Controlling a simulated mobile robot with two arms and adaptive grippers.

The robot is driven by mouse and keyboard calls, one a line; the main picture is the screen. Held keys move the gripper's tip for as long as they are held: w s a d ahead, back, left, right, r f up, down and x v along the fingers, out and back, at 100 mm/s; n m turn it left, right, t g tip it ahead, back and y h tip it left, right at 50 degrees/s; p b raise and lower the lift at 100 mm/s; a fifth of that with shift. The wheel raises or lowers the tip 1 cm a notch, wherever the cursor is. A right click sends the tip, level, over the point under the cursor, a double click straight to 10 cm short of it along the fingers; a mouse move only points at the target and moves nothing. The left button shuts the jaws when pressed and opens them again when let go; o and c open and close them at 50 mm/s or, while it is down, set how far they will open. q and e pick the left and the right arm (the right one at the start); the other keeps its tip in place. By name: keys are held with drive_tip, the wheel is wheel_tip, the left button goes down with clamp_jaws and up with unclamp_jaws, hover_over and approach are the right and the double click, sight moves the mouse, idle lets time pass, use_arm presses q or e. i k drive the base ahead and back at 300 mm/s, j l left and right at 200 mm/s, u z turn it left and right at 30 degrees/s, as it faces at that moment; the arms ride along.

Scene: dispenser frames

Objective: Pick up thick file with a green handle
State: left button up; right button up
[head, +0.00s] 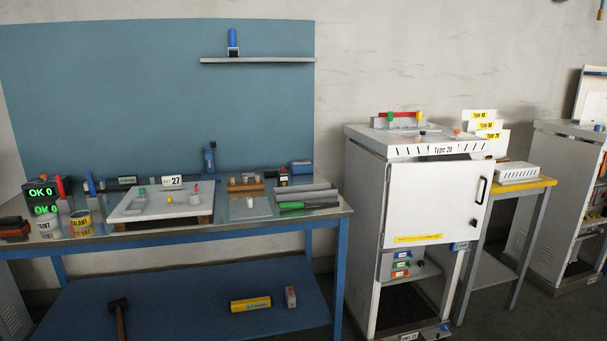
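The file with a green handle (292,206) lies at the right end of the blue-framed workbench, near its front edge. Its green part points left, and a grey length extends to the right. Other long grey pieces lie just behind it, close together, so its exact outline is hard to tell. Neither of my grippers shows in the head view.
The workbench (250,226) also carries a white board (150,209), paint cans (82,222) and small tools. A hammer (119,318) and a yellow cylinder (251,304) are on the lower shelf. A white cabinet (430,205) stands to the right, past a narrow gap.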

sight(282, 206)
drive_tip(key=i+l+u, duration=0.15)
drive_tip(key=u, duration=0.25)
drive_tip(key=i+l+u, duration=0.35)
drive_tip(key=k+j, duration=0.05)
drive_tip(key=j, duration=0.05)
